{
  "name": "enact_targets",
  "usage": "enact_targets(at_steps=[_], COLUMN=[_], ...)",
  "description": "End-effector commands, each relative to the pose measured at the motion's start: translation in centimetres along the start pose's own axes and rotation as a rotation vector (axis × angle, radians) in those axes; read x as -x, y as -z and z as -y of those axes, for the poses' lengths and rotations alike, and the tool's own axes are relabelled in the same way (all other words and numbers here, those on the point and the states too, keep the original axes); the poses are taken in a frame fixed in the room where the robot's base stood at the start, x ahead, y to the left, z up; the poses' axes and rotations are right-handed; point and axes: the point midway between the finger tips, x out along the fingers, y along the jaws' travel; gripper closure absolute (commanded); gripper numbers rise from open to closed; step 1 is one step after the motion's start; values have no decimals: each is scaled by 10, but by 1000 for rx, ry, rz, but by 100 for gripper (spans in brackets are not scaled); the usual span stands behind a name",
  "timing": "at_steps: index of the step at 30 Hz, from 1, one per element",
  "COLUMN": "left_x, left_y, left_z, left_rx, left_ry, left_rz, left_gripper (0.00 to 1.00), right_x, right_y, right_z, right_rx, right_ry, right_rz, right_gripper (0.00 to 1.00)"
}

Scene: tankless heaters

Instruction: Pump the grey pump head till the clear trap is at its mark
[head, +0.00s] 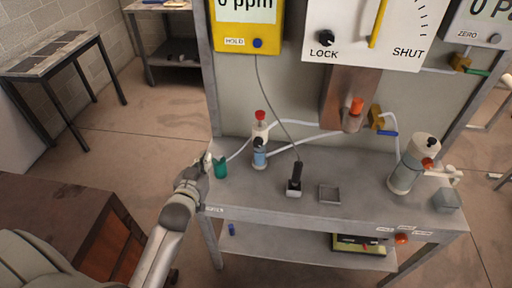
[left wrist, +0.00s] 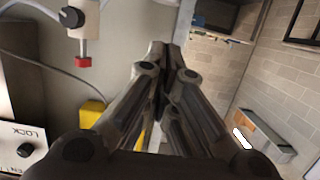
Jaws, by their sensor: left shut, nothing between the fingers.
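I cannot tell which is the trap or the grey pump head.
A black handheld device (head: 296,178) with a cable and a square grey tray (head: 330,194) sit mid-bench. Pale hoses run along the back. A yellow meter (head: 246,28) and a white LOCK/SHUT panel (head: 365,30) hang above.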

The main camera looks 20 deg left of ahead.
Motion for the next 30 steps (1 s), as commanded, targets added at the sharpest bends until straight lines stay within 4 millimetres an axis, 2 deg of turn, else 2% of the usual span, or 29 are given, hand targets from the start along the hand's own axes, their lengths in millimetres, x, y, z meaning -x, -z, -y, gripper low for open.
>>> enact_targets(at_steps=[12, 24, 30], left_x=[5, 5, -9], left_y=[20, 23, 24], left_z=[0, 0, 0], left_rx=[3, 0, 0], left_ry=[3, 0, 0], left_rz=[4, 5, 5], left_gripper=[100, 100, 100], right_x=[-25, -24, -20], right_y=[-2, -2, -2], right_z=[2, 1, 1], right_rx=[0, 0, 0], right_ry=[1, 1, 1], right_rz=[0, 0, 0], right_gripper=[100, 100, 100])
